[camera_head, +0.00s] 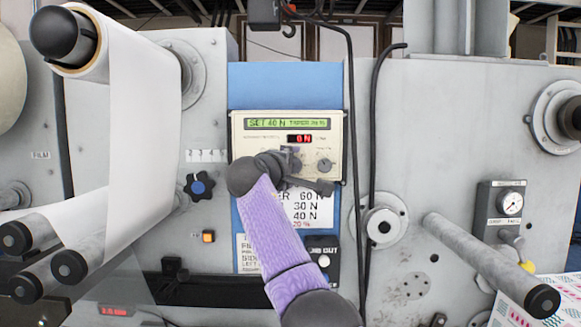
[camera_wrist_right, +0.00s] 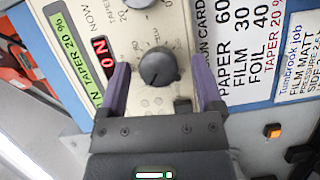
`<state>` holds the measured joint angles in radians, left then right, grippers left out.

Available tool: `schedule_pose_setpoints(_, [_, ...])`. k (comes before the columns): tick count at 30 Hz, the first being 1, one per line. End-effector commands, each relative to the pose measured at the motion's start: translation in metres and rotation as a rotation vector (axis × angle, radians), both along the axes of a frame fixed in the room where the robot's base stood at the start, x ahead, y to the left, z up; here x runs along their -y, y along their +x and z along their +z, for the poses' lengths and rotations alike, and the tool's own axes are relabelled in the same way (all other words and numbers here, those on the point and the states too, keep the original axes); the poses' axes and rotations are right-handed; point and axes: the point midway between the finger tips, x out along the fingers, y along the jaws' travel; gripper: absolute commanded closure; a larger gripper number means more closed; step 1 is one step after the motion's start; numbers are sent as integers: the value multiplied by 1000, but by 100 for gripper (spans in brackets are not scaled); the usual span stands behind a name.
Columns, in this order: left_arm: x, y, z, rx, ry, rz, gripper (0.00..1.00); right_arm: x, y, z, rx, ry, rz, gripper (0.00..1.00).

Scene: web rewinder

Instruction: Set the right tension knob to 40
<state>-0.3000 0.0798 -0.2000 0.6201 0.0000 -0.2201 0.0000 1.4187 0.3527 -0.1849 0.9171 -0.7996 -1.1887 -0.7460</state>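The control panel (camera_head: 238,145) has a green display (camera_head: 287,123) reading SET 40 N with a taper of 20%, and a red display (camera_head: 300,138) reading 0 N. The right-hand knob (camera_head: 324,165) is clear of my gripper; the left-hand one is mostly hidden in the head view. My right gripper (camera_head: 288,163) is at the left-hand knob. In the right wrist view that knob (camera_wrist_right: 158,68) sits between the open fingers, with visible gaps on both sides. The other knob (camera_wrist_right: 138,3) is at the top edge. My left gripper is not in view.
Below the panel, a white card (camera_head: 306,208) lists paper 60, film 30, foil 40. A star-shaped knob (camera_head: 199,187) and a lit orange button (camera_head: 208,237) are to the left. Black cables (camera_head: 367,150) hang right of the panel. A roller (camera_head: 490,262) juts out lower right.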

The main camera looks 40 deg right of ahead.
Motion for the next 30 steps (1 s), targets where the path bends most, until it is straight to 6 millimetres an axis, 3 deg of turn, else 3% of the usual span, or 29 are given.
schedule_pose_setpoints(8, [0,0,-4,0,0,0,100,-3,-1,0,3,-2,1,16])
schedule_pose_setpoints(15, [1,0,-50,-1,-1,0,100,-52,-26,-5,6,-3,4,16])
schedule_pose_setpoints(18, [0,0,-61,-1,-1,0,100,-71,-36,-3,5,-1,4,16])
schedule_pose_setpoints(23, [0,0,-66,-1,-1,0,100,-87,-45,2,1,-2,1,16])
schedule_pose_setpoints(30, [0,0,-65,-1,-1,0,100,-88,-46,5,0,-1,0,16])
